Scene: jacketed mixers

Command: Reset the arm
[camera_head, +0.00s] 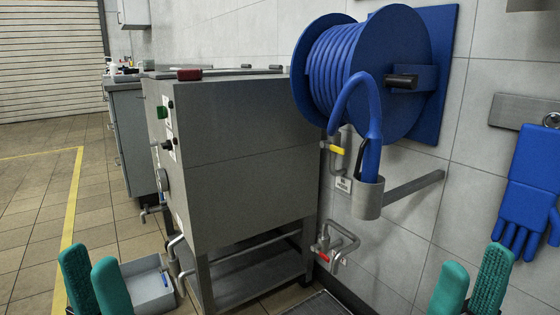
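My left gripper (95,279) shows at the bottom left of the head view, with two green fingers spread a little apart and nothing visible between them. My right gripper (470,283) shows at the bottom right, its two green fingers also apart, with nothing visible between them. Neither gripper appears to touch anything. The arm links behind both grippers are out of the picture.
A grey steel machine (250,150) on legs stands in the middle. A blue hose reel (398,60) hangs on the tiled wall, its nozzle in a grey holder (367,200). Blue gloves (525,205) hang at right. A grey bin (150,290) sits on the floor. Open floor lies left.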

